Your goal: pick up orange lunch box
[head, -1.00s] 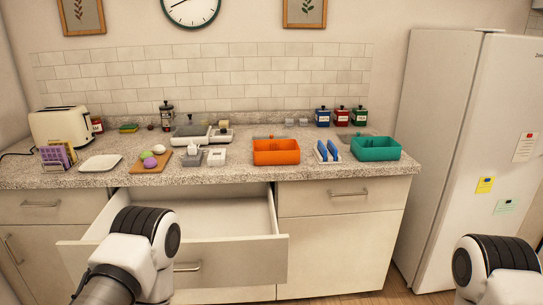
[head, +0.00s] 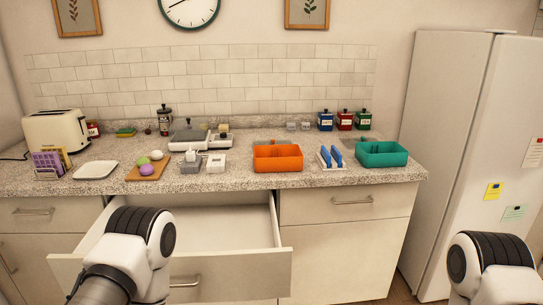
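The orange lunch box (head: 278,160) sits open on the granite counter, near the front edge and right of the open drawer. It has compartments inside. My two arms come in at the bottom left and bottom right of the head view, both below the counter and away from the box. Only their black and white arm links show; neither gripper's fingers are visible.
A drawer (head: 225,275) stands pulled out below the counter (head: 225,184), in front of my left arm. A blue-item rack (head: 331,158) and a teal box (head: 382,155) are right of the orange box. White containers (head: 215,163) and a cutting board (head: 145,172) are left. A fridge (head: 460,150) stands right.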

